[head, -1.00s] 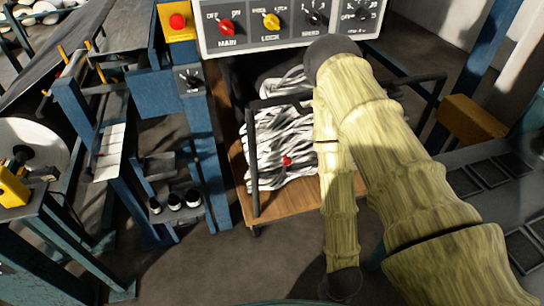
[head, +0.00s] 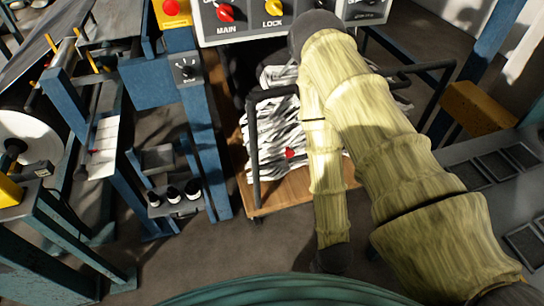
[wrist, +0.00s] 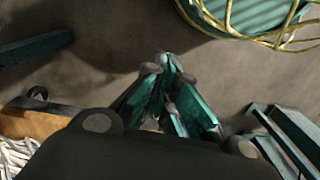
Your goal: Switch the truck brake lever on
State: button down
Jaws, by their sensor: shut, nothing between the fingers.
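The truck is a low trolley with a wooden deck (head: 270,198) and black rails, loaded with crumpled striped paper (head: 268,135). A small red piece (head: 290,153) shows against the paper; I cannot tell whether it is the brake lever. No other lever on the truck is clear. In the wrist view, my gripper (wrist: 166,62) is shut and empty, its teal fingers together above the dark floor. The truck's deck corner (wrist: 30,122) shows at the lower left, apart from the fingers. My arm covers the truck's right part in the head view, and the gripper is hidden there.
A control panel (head: 250,32) with several knobs stands behind the truck. Blue machine frames (head: 205,150) stand close on its left. A grey bench (head: 480,170) and a yellow block (head: 478,108) are on the right. The floor in front of the truck (head: 225,245) is clear.

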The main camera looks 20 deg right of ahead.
jog(key=w+a+r+n+b, duration=0.1)
jog(key=w+a+n+b, duration=0.3)
jog(key=w, duration=0.3)
jog(key=w+a+r+n+g+y+b, duration=0.1)
jog(key=w+a+n+b, duration=0.2)
jog(key=w, duration=0.4)
jog(key=w+a+r+n+b, duration=0.1)
jog(key=w+a+n+b, duration=0.3)
jog(key=w, duration=0.4)
jog(key=w+r+n+h+b, duration=0.2)
jog(key=w+r+n+b, duration=0.1)
jog(key=r, duration=0.4)
jog(key=w+r+n+t+h+b, duration=0.1)
jog(key=w+r+n+b, duration=0.2)
jog(key=w+r, duration=0.3)
jog(key=w+r+n+h+b, duration=0.2)
jog(key=w+r+n+b, duration=0.1)
jog(key=r, duration=0.7)
jog(key=shift+w+a+n+t+h+b, duration=0.3)
jog(key=shift+w+b, duration=0.15)
jog(key=shift+w, duration=0.45)
jog(key=w+d+f+b, duration=0.1)
jog(key=d+f+b, duration=0.2)
jog(key=d+f, duration=0.4)
jog(key=shift+b+x, duration=0.35)
jog(key=shift+x, duration=0.5)
